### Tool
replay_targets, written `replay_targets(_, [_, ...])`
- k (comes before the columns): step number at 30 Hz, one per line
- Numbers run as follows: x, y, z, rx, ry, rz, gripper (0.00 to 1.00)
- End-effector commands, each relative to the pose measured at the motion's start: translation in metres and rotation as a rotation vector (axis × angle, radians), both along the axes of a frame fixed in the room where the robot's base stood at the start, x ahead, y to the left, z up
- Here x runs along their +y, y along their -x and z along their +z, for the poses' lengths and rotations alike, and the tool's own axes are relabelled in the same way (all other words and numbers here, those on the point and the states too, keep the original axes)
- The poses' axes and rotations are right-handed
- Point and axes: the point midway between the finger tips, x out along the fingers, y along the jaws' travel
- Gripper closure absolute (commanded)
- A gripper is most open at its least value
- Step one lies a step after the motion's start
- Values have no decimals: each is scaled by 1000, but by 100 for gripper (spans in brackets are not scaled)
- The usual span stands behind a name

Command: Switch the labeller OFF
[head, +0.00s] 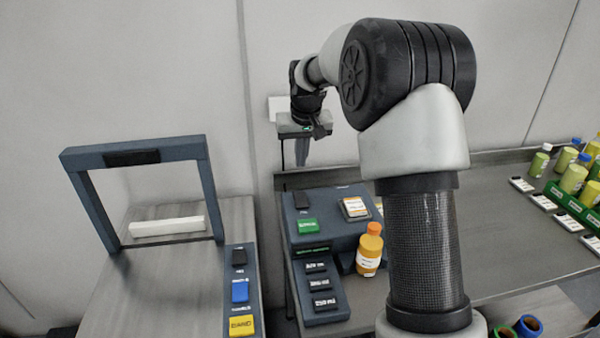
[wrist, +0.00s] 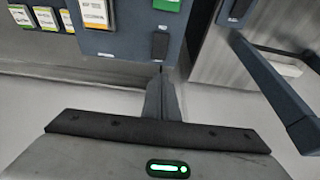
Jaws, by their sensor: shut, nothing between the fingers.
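A blue-grey machine panel (head: 335,228) stands in the middle of the head view; I cannot read whether it is marked as the labeller. A black rocker switch (head: 302,200) sits at its back left corner, beside a green button (head: 307,225). The switch also shows in the wrist view (wrist: 160,45); its setting cannot be made out. My gripper (head: 302,162) points down above the panel's back edge, apart from the switch. In the wrist view its fingers (wrist: 162,88) are together and empty, with the tips just short of the switch.
An orange bottle (head: 370,250) stands at the panel's right front. A second panel (head: 240,290) with black, blue and yellow buttons is at left, beside a dark arch (head: 135,152). Green bottles (head: 572,178) and white cards (head: 542,201) are at far right. The wall is close behind my gripper.

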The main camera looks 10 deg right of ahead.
Motion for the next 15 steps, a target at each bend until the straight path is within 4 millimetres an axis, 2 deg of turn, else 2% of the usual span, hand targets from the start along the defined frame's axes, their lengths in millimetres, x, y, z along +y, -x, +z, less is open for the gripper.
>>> replay_targets(15, [0, -31, -97, 3, 0, 0, 100])
